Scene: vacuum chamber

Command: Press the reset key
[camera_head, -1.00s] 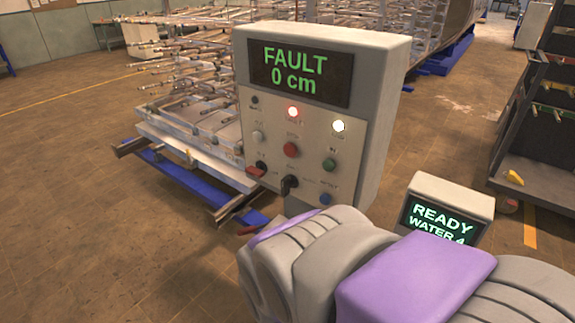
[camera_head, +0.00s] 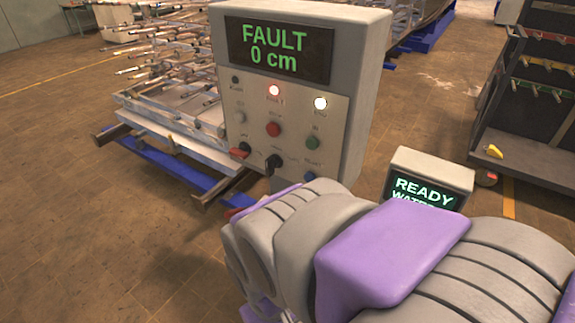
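A grey control box (camera_head: 362,85) stands upright in the middle. Its screen (camera_head: 277,50) reads "FAULT 0 cm". Below are a lit red lamp (camera_head: 274,90) and a lit white lamp (camera_head: 320,103). The panel also has a red button (camera_head: 273,129), a green button (camera_head: 313,143), a black rotary knob (camera_head: 273,162) and a blue button (camera_head: 309,177) at the lower right. The small labels are too blurred to read surely, so I cannot tell which is the reset key. My arm, grey and purple, fills the lower right, close below the panel. My gripper is not visible.
A smaller box (camera_head: 432,172) with a "READY" screen stands right of the control box, partly behind my arm. A rack of metal rods (camera_head: 160,70) on blue beams (camera_head: 175,170) is behind left. A dark shelf cart (camera_head: 530,130) stands at right. The brown floor at left is clear.

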